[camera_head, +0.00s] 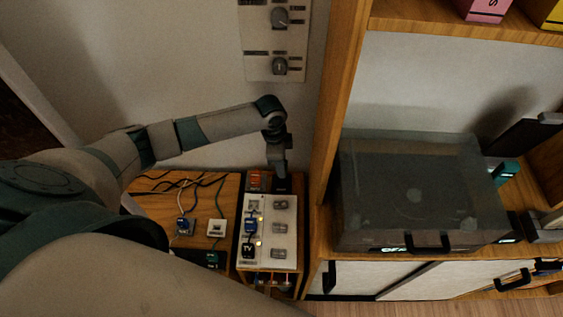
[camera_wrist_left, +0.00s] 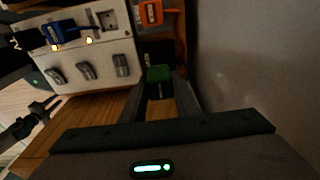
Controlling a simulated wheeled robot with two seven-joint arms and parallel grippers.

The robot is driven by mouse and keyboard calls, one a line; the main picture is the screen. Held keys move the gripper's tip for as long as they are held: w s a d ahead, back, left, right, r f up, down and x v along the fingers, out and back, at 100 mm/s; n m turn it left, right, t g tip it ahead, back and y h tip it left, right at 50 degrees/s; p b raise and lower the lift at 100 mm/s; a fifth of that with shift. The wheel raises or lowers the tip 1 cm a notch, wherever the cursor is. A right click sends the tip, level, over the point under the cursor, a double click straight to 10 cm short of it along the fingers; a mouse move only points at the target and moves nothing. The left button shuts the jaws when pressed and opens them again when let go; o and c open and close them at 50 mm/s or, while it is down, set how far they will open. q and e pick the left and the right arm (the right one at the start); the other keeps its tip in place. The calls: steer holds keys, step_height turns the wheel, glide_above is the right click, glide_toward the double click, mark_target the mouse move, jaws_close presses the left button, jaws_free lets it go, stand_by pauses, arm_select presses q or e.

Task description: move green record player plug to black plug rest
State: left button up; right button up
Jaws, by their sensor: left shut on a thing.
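The green plug (camera_wrist_left: 158,74) is between the two fingertips of my left gripper (camera_wrist_left: 160,84), which is shut on it. In the head view my left gripper (camera_head: 282,184) points down at the back right end of the white power strip (camera_head: 267,262), close to the wall. The plug itself is hidden there by the gripper. A dark block (camera_wrist_left: 149,54) lies just beyond the plug in the wrist view, beside the strip; it may be the black plug rest. I cannot tell whether the plug touches it. My right gripper does not show.
An orange block (camera_head: 255,180) sits behind the strip. Cables lie on the wooden top at left. A wooden upright (camera_head: 325,170) and lidded record player (camera_head: 410,190) stand at right.

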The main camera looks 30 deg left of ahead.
arm_select(q)
step_height(320, 180, down, 2)
steer(key=shift+f+b, duration=0.25)
steer(key=shift+b, duration=0.25)
steer(key=shift+f, duration=0.5)
steer(key=shift+f+b, duration=0.35)
steer(key=shift+f, duration=0.05)
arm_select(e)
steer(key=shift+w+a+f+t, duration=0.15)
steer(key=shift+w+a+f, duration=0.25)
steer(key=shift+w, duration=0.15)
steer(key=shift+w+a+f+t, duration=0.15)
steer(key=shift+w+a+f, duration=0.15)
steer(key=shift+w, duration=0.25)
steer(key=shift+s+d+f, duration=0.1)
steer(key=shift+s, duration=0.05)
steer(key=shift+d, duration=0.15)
arm_select(q)
steer(key=shift+p, duration=1.05)
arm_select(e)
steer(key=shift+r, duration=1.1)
arm_select(q)
steer(key=shift+f+b, duration=0.7)
steer(key=shift+f, duration=0.95)
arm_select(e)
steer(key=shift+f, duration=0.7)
